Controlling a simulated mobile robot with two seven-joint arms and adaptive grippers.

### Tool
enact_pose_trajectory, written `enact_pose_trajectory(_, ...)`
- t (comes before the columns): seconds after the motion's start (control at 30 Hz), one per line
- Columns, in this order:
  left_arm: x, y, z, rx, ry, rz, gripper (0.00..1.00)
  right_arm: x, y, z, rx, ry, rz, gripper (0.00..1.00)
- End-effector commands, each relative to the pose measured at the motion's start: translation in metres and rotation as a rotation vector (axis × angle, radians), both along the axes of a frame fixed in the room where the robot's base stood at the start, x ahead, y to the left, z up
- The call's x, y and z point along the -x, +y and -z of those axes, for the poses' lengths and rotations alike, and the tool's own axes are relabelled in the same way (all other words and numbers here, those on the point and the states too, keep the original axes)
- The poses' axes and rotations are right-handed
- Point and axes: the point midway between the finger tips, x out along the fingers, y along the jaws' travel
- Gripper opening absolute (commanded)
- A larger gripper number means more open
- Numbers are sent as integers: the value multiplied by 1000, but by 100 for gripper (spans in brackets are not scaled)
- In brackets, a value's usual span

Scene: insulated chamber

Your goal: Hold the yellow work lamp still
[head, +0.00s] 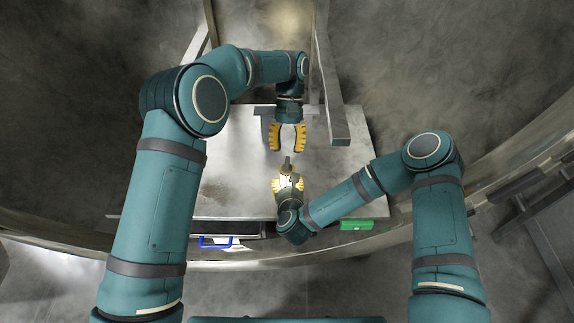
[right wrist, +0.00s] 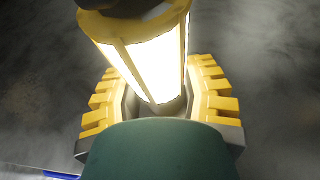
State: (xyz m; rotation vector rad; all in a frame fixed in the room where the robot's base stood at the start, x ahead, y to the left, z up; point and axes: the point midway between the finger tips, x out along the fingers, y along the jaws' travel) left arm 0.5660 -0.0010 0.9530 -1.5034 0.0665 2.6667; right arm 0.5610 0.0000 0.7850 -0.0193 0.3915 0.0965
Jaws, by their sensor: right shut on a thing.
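The yellow work lamp (head: 287,168) is small in the head view, its dark end pointing up the picture toward my left gripper. In the right wrist view the lamp (right wrist: 150,62) is large, with bright glowing panels between yellow ribs. It leans slightly in that picture. My right gripper (head: 288,180) is shut on the lamp, with a yellow-padded finger on each side. Its wrist hides part of the lamp's lower end. My left gripper (head: 287,150) is above it in the head view, open and empty, fingers pointing down toward the lamp's dark end.
A metal table (head: 235,175) lies under both grippers, mostly bare on its left side. Metal beams (head: 327,85) rise behind it. A green object (head: 365,225) and a blue handle (head: 215,243) show at the front edge. The curved chamber rim (head: 90,250) runs along the front.

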Motion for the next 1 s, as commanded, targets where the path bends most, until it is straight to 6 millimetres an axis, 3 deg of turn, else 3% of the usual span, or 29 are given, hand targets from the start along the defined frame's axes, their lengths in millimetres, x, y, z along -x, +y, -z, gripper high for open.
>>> enact_pose_trajectory(0.37,0,0,0,0,0,0,32,1,-1,1,2,3,1,0)
enact_pose_trajectory(0.4,0,0,0,0,0,0,32,0,-1,1,1,2,1,51)
enact_pose_trajectory(0.47,0,0,0,0,0,0,32,0,-1,1,1,2,1,72)
enact_pose_trajectory(1.0,0,0,-1,0,0,0,32,8,-1,-3,0,2,-1,74)
